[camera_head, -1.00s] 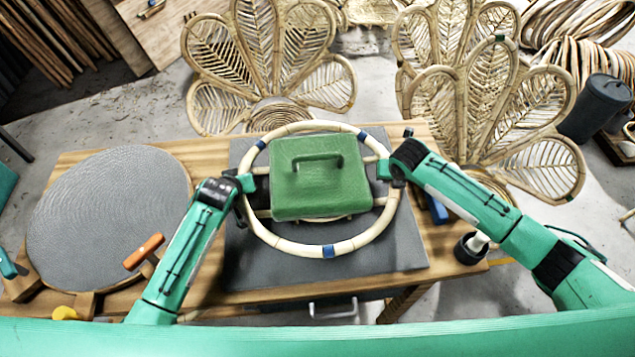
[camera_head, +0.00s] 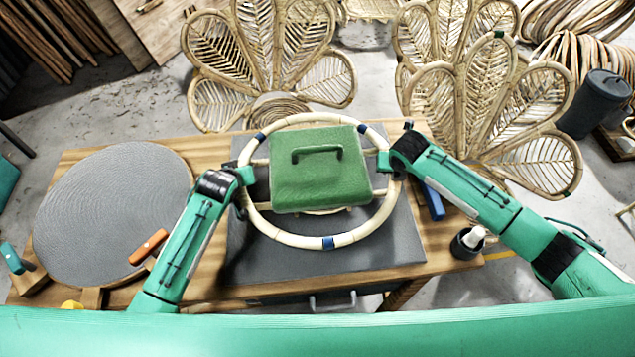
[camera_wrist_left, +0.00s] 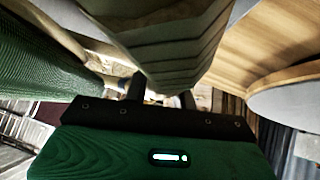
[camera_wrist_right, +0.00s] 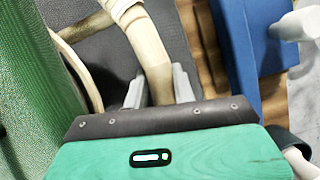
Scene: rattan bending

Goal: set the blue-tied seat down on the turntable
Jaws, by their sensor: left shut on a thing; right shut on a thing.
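The blue-tied seat is a pale rattan ring (camera_head: 290,239) with blue ties (camera_head: 328,243). A green block with a handle (camera_head: 318,180) sits within the ring in the head view. My left gripper (camera_head: 244,178) is shut on the ring's left side. My right gripper (camera_head: 387,163) is shut on its right side; the right wrist view shows the rattan between those fingers (camera_wrist_right: 157,88). The ring appears held above the dark grey mat (camera_head: 300,268). The turntable, a round grey disc (camera_head: 115,215), lies at the left of the table, apart from the seat.
An orange-handled tool (camera_head: 148,247) lies at the disc's right edge. A blue object (camera_head: 433,203) and a dark cup (camera_head: 467,243) are at the table's right. Fan-shaped rattan backs (camera_head: 262,60) stand behind the table.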

